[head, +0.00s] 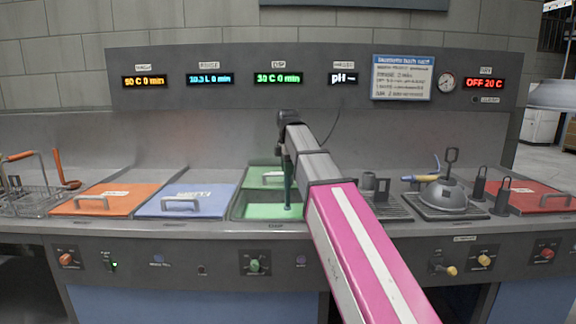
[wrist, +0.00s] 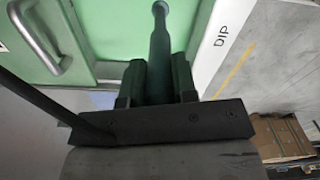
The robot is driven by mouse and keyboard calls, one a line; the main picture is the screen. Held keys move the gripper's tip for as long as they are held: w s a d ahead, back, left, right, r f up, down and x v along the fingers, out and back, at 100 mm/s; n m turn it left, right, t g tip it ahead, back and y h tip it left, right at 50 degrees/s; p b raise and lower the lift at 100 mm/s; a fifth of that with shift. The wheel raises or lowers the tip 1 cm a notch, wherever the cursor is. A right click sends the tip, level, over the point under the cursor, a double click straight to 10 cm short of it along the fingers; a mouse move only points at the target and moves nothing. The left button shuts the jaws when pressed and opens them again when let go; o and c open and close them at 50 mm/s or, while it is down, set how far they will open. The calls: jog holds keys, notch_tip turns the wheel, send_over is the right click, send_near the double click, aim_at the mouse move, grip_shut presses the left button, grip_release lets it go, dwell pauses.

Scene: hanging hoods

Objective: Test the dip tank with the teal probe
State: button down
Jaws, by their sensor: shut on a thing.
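The dip tank (head: 262,211) is the green well in the middle of the counter. Its green lid (head: 262,174) sits at the back, leaving the front part open over green liquid. My gripper (wrist: 160,82) is shut on the teal probe (wrist: 159,40), which stands out between the two dark fingers. In the head view the probe (head: 288,192) hangs upright over the right part of the opening, its lower end at or in the liquid. Whether it touches the liquid is hard to tell. The pH display (head: 344,79) shows "pH" and a dash.
An orange lid (head: 105,200) and a blue lid (head: 186,201) cover wells to the left. A grey dome (head: 443,195) and a red lid (head: 540,199) lie to the right. The back panel carries displays and a notice (head: 402,78). My pink arm hides some counter right of the tank.

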aim_at(288, 187)
jog(key=shift+f, duration=5)
jog(key=shift+r, duration=0.1)
jog(key=shift+r, duration=7.4)
